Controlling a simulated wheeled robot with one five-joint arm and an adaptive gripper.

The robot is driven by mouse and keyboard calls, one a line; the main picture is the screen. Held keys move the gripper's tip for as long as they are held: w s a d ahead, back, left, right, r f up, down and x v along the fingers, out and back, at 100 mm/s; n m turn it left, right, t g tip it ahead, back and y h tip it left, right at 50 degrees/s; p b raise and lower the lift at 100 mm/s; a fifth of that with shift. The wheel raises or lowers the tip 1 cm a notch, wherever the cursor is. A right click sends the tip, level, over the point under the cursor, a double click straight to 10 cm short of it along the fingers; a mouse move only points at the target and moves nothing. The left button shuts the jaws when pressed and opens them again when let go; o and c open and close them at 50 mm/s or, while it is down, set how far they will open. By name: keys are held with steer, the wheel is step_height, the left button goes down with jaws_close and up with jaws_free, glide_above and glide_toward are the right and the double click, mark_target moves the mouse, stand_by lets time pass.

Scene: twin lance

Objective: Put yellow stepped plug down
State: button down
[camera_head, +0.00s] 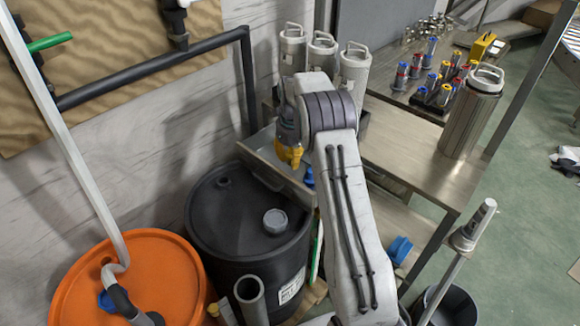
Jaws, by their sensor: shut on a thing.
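My arm reaches up the middle of the head view and bends down to the left at its end. My gripper (288,144) is partly hidden by the arm's joint. It is shut on the yellow stepped plug (291,156), which shows just below it. The plug is over the left end of the metal workbench (399,151), near the black drum. I cannot tell whether the plug touches the bench top.
A black drum (230,219) and an orange drum (150,281) stand at the left. White canisters (322,54) stand at the bench's back, and a steel canister (468,115) at its right. Several coloured plugs (439,91) stand farther back. The bench's middle is clear.

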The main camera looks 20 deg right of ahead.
mark_target(290, 164)
steer(key=shift+w+a+f, duration=0.15)
steer(key=shift+a+f, duration=0.05)
steer(key=shift+a, duration=0.05)
step_height(290, 164, down, 3)
steer(key=shift+f+p, duration=0.1)
steer(key=shift+p, duration=1)
steer(key=shift+f, duration=0.4)
steer(key=shift+f, duration=0.15)
steer(key=c, duration=0.9)
jaws_free()
